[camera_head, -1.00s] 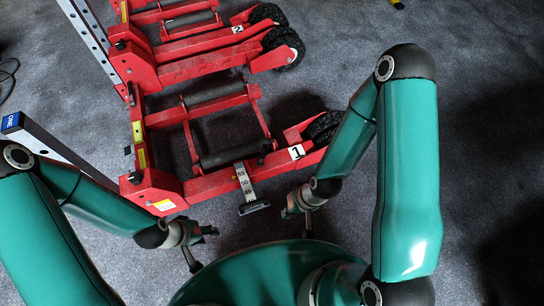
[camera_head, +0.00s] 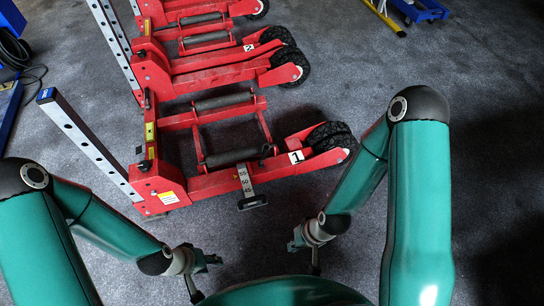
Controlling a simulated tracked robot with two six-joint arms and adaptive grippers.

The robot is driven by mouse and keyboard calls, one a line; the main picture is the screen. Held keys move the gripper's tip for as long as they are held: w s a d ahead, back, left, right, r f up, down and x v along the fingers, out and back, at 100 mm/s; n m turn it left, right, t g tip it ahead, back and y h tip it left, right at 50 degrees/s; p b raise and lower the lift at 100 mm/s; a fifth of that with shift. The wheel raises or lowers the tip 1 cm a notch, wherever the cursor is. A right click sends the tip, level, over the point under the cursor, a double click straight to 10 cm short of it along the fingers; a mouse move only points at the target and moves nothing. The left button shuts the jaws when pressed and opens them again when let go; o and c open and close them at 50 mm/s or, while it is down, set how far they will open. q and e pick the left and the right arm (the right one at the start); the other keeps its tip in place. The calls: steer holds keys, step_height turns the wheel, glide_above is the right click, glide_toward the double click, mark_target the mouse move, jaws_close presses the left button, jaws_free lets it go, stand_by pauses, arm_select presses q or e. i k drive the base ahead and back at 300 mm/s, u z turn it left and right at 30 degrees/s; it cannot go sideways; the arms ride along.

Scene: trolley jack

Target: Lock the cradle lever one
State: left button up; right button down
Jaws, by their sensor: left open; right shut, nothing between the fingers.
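The red cradle marked 1 (camera_head: 222,183) stands on the floor ahead, with two dark rollers across its frame. Its lever (camera_head: 247,188) is a grey plate with printed numbers and a dark foot, sticking out from the near side of the frame toward me. My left gripper (camera_head: 206,277) is open and empty, below and left of the lever. My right gripper (camera_head: 304,250) is shut and empty, below and right of the lever. Both grippers are apart from the cradle. The fingertips are small and partly hidden by my own body at the bottom.
A second red cradle marked 2 (camera_head: 224,68) stands behind the first, with another beyond it. A perforated metal post (camera_head: 90,145) rises at the left of cradle 1. Black wheels (camera_head: 330,138) sit at its right end.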

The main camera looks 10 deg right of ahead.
mark_target(263, 156)
steer(key=u, duration=0.15)
steer(key=i, duration=0.9)
steer(key=z, duration=0.05)
